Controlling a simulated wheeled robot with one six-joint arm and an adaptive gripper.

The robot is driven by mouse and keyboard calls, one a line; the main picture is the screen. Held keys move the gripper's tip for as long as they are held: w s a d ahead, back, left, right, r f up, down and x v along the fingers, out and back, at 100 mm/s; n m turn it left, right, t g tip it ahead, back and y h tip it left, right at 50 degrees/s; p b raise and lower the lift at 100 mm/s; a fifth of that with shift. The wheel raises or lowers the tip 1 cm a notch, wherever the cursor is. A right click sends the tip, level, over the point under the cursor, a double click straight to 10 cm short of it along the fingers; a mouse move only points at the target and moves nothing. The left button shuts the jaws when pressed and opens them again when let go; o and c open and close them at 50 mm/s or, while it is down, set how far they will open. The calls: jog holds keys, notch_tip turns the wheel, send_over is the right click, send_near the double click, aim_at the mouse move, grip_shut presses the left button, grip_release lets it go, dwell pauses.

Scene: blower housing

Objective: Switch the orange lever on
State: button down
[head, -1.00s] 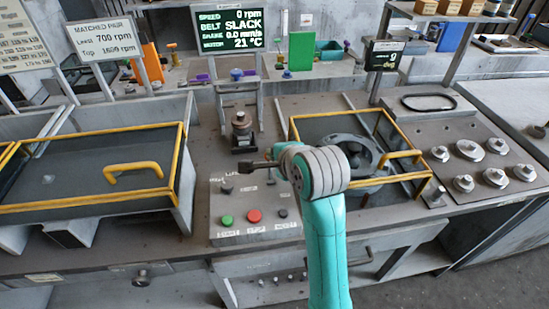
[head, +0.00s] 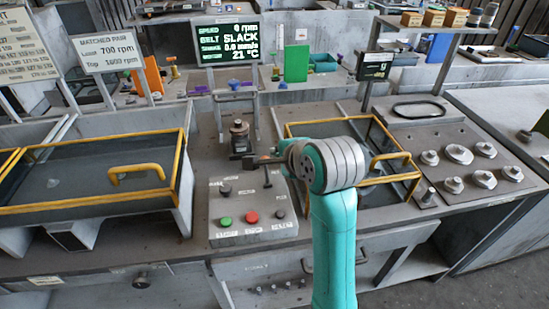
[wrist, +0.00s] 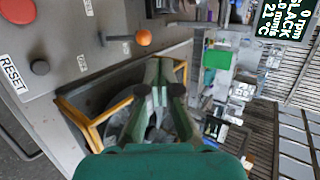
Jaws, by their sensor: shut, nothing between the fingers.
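The orange lever's round knob (wrist: 143,37) shows in the wrist view at the top, on a thin stem rising from the grey control box (wrist: 75,50). Small labels lie on either side of the stem, too small to read surely. In the head view the control box (head: 238,238) stands at the middle bench; the orange knob cannot be made out there. My gripper (head: 258,161) is above the box's far edge, pointing left. In the wrist view my gripper (wrist: 163,66) has its fingers together and empty, apart from the orange knob.
The box carries a green button (head: 225,221), a red button (head: 252,217) and dark knobs (head: 279,214). A dark metal post (head: 239,136) stands just behind my gripper. Yellow-framed bins flank the box: left (head: 95,207), right (head: 300,124). A screen (head: 229,43) reads 0 rpm, SLACK.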

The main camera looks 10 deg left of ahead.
jog(key=w+r+v, duration=0.1)
jog(key=v, duration=0.6)
jog(key=shift+s+r, duration=0.3)
jog(key=shift+r, duration=0.1)
